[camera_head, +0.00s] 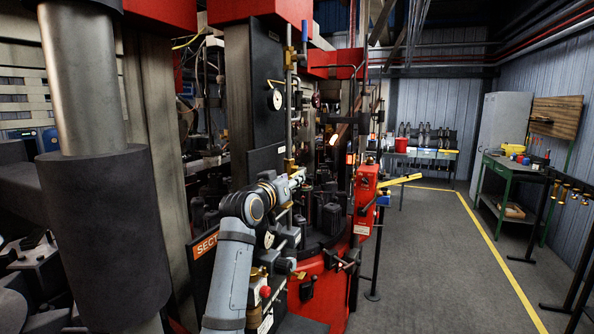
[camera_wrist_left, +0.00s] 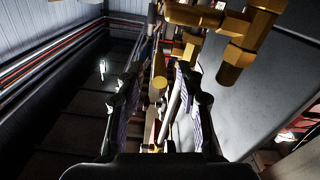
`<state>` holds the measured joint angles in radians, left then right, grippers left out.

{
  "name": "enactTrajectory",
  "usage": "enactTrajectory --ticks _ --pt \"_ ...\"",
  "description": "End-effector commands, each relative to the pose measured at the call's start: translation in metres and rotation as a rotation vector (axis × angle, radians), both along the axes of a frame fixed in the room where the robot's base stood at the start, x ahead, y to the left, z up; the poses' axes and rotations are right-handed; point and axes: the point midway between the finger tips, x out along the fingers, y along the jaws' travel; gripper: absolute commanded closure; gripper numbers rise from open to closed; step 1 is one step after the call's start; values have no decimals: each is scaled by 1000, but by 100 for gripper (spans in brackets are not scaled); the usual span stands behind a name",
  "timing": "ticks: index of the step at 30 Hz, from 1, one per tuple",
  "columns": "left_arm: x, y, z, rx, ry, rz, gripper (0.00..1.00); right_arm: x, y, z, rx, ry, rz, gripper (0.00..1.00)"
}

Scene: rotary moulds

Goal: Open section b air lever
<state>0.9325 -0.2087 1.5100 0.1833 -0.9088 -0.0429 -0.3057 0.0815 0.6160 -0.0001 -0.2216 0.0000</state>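My left arm rises from the bottom of the head view, and its wrist and left gripper (camera_head: 298,174) are beside the dark upright panel of the machine. Brass fittings (camera_head: 290,165) on a vertical pipe are close by it. In the left wrist view, the left gripper (camera_wrist_left: 158,82) is open, with one finger on each side of a brass, round-ended piece (camera_wrist_left: 158,84). I cannot tell whether this piece is the section b air lever, or whether the fingers touch it. Larger brass pipe fittings (camera_wrist_left: 238,45) are at the upper right. My right gripper is out of view.
The red and black rotary machine (camera_head: 325,285) fills the middle, with a gauge (camera_head: 275,99) on its dark panel. An orange section sign (camera_head: 206,243) is partly hidden by my arm. A green workbench (camera_head: 515,168) stands at the right. The grey floor (camera_head: 440,260) between is clear.

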Motion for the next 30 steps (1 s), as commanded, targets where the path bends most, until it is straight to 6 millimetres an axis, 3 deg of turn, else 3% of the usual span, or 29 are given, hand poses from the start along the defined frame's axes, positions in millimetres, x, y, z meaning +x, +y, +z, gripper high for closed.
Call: enactTrajectory --ticks 1,7,19,27,30 --pt "10 -3 5 1 3 -1 64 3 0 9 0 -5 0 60" --pt "37 -12 3 -1 1 -1 64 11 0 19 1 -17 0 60" --pt "46 -15 0 0 -1 0 64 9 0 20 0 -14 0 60" --pt "45 -15 0 -1 -1 0 100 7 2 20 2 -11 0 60" --pt "45 -15 0 -1 0 0 100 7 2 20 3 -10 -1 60"
